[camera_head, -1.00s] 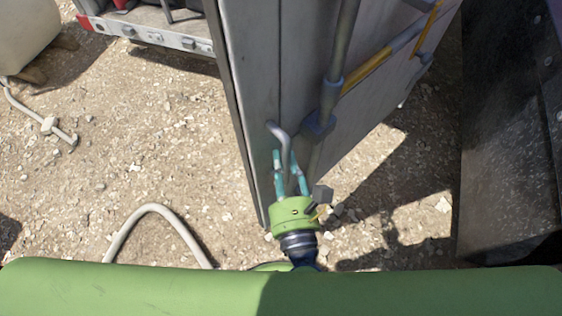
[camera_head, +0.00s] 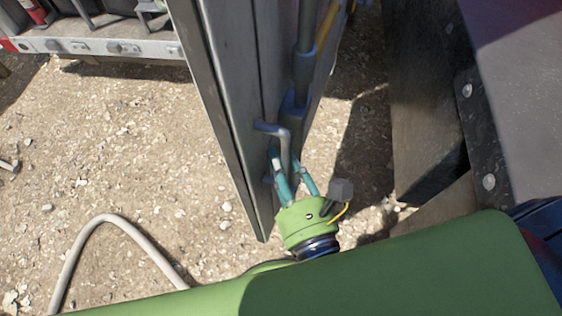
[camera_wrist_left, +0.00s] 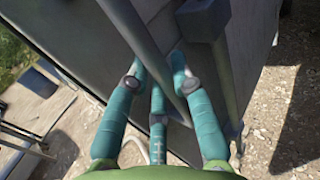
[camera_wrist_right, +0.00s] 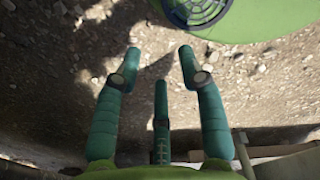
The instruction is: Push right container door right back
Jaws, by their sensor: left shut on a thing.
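The grey container door (camera_head: 222,90) stands open and upright in the head view, seen nearly edge-on. A bent metal handle (camera_head: 272,128) and a vertical locking bar (camera_head: 305,50) are on its right face. My left gripper (camera_head: 291,172) is at the door's lower part, its teal fingers around the handle and shut on it. In the left wrist view the handle bar (camera_wrist_left: 150,50) runs between the fingers (camera_wrist_left: 160,85), close to the door face. My right gripper (camera_wrist_right: 158,70) is open and empty over gravel in the right wrist view.
A dark metal wall with bolts (camera_head: 488,130) stands close on the right. A metal frame rail (camera_head: 110,47) lies at the back left. A pale hose (camera_head: 110,222) curves over the gravel at lower left. Gravel left of the door is mostly clear.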

